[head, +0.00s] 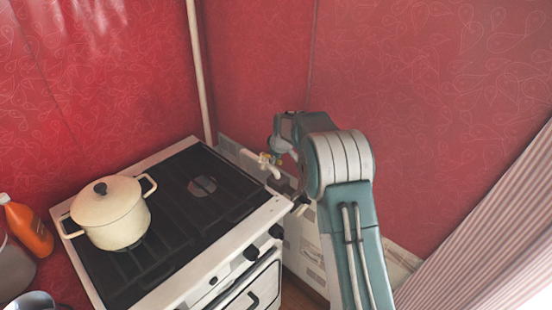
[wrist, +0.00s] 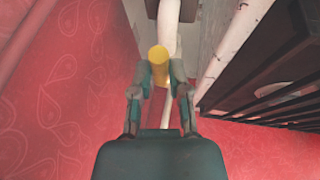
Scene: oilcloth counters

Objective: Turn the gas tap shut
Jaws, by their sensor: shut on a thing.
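My gripper (wrist: 159,72) is shut on the yellow handle, one finger on each side. In the head view my gripper (head: 277,150) is at the tap, partly hidden by my own arm. The tap's body behind the handle is mostly hidden.
A stove (head: 205,230) with black grates stands left of the tap, close to my gripper. A cream lidded pot (head: 112,215) sits on its left side. An orange bottle (head: 28,228) is at the far left. Red patterned walls (head: 430,100) enclose the corner, and a striped curtain (head: 490,235) hangs at right.

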